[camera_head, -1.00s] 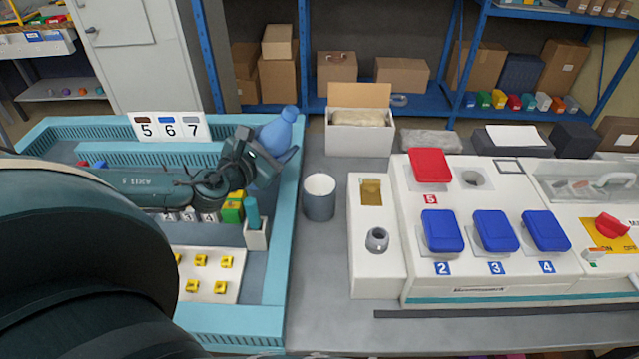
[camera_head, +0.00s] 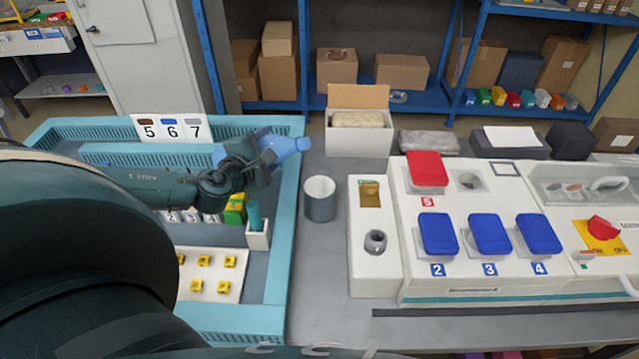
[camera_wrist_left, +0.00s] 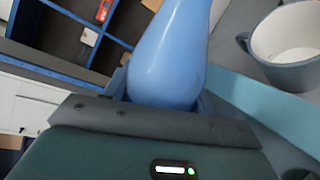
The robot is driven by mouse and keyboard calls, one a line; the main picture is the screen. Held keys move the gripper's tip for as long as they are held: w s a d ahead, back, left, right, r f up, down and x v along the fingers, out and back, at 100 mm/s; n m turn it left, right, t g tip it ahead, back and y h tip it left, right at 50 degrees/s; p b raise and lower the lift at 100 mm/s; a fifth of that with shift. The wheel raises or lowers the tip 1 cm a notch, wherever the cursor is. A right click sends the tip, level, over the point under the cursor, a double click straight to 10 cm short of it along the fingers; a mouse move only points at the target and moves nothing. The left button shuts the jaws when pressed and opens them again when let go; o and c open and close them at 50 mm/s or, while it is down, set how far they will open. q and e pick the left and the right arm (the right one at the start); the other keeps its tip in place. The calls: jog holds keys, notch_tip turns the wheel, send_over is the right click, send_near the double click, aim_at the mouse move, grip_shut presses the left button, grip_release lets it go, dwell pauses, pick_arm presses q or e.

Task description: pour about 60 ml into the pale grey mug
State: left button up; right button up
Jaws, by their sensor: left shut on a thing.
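My left gripper (camera_head: 262,162) is shut on a blue bottle (camera_head: 285,147) above the right side of the light-blue tray. The bottle is tilted strongly, its neck pointing right, towards the mug's side. In the left wrist view the bottle (camera_wrist_left: 168,55) stands out from between the jaws. The pale grey mug (camera_head: 320,202) stands upright on the grey table, just right of the tray, below and to the right of the bottle's neck. The mug (camera_wrist_left: 290,72) shows at the right of the left wrist view; its inside looks pale. No stream of liquid shows. My right gripper is not in view.
The light-blue tray (camera_head: 285,250) holds a board with several yellow pieces (camera_head: 210,270) and a small white holder (camera_head: 257,238). A white panel with blue and red lids (camera_head: 480,270) stands right of the mug. An open box (camera_head: 358,140) is behind it.

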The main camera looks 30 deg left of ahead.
pick_arm(q)
jog(key=shift+a+m, duration=0.1)
jog(key=shift+m, duration=0.2)
jog(key=shift+r+y+p, duration=0.15)
jog(key=shift+y+p, duration=0.15)
jog(key=shift+r+m+p, duration=0.15)
jog(key=shift+m+p, duration=0.25)
jog(key=shift+p, duration=0.2)
jog(key=shift+d+p, duration=0.2)
jog(key=shift+p, duration=0.1)
jog(key=shift+w+d+m+p, duration=0.1)
jog(key=shift+d+m+p, duration=0.05)
jog(key=shift+m+p, duration=0.25)
jog(key=shift+f, duration=0.25)
jog(key=shift+g+y, duration=0.3)
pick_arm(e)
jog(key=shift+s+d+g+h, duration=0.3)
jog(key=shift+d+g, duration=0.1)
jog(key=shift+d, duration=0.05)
pick_arm(q)
jog(key=shift+m, duration=0.6)
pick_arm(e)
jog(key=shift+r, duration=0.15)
pick_arm(q)
jog(key=shift+s+a+y, duration=0.2)
jog(key=shift+a+y, duration=0.1)
jog(key=shift+a, duration=0.55)
